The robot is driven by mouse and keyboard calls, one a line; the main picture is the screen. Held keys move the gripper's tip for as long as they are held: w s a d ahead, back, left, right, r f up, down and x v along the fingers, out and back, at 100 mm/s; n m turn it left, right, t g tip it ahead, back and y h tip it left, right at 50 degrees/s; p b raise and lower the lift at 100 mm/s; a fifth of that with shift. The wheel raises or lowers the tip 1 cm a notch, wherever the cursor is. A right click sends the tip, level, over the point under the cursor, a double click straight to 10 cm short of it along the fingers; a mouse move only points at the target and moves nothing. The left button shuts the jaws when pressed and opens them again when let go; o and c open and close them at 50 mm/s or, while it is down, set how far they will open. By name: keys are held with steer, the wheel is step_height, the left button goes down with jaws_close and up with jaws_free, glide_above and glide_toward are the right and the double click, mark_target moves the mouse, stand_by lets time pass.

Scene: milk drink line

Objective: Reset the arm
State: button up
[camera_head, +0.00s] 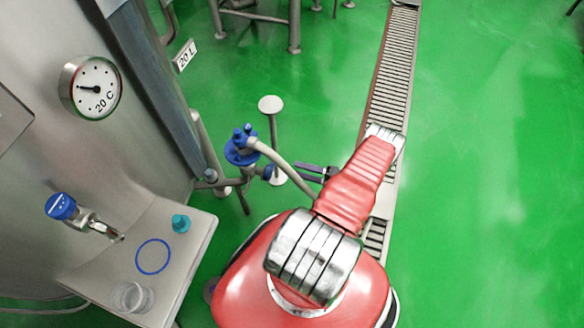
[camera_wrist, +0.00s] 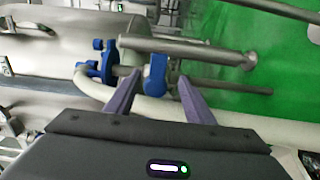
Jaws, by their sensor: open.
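My red arm reaches forward from my red base in the head view. My gripper (camera_head: 308,171) is at its far end, left of the arm, with its dark purple fingers showing. In the wrist view my gripper (camera_wrist: 158,88) is open, its two fingers apart with nothing held between them. Beyond the fingers is a blue-handled valve (camera_wrist: 155,80) on a steel pipe. The same blue valve assembly (camera_head: 242,147) stands left of my gripper in the head view. I cannot tell whether the fingers touch any of it.
A steel shelf (camera_head: 200,240) at left carries a clear cup (camera_head: 132,297), a blue ring (camera_head: 153,257) and a teal cap (camera_head: 181,223). A blue-handled tap (camera_head: 62,206) juts over it. A hose (camera_head: 285,168) runs near my arm. Green floor (camera_head: 480,200) at right is clear.

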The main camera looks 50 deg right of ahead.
steer(key=shift+v, duration=0.9)
steer(key=shift+s, duration=0.1)
